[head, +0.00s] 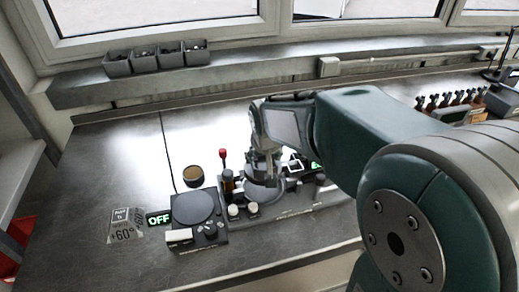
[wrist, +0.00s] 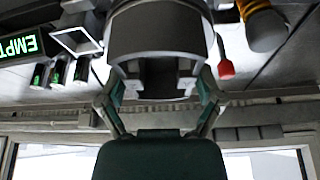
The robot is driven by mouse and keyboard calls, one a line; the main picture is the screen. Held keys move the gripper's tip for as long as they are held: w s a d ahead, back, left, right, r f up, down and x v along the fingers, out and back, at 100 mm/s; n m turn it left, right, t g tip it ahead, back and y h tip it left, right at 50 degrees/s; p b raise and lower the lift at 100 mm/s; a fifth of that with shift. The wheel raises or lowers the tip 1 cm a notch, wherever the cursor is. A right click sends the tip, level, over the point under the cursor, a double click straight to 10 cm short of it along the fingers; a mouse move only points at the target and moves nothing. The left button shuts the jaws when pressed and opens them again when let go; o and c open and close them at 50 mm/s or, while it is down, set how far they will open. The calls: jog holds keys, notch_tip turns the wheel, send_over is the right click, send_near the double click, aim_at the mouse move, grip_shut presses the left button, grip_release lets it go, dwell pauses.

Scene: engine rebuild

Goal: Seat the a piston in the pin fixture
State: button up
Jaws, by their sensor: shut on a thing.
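My gripper (head: 262,158) is low over the bench, pointing down. In the wrist view its two fingers (wrist: 160,92) are closed around a grey, hollow, round piston (wrist: 158,32). In the head view the piston (head: 262,188) shows as a grey round body just under the fingers. It is at or just above a dark low fixture (head: 272,212) with pale knobs; I cannot tell whether it touches. A lit green sign reading EMPTY (wrist: 22,48) stands beside it, next to a white square outline (wrist: 76,41). My arm and gripper hide part of the fixture.
A black unit with a round plate (head: 192,206) and an OFF sign (head: 158,218) stands at left. A brown-topped round container (head: 193,175) and a red-knobbed lever (head: 223,155) are close by. Grey bins (head: 158,57) sit on the ledge.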

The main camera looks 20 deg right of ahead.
aim_at(262, 167)
jog(key=shift+f, duration=0.65)
jog(key=shift+a+f, duration=0.15)
jog(key=shift+f, duration=1.45)
jog(key=shift+s, duration=0.2)
jog(key=shift+f, duration=0.9)
dwell(0.7)
dwell(0.4)
jog(key=o, duration=1.1)
jog(key=shift+c, duration=0.2)
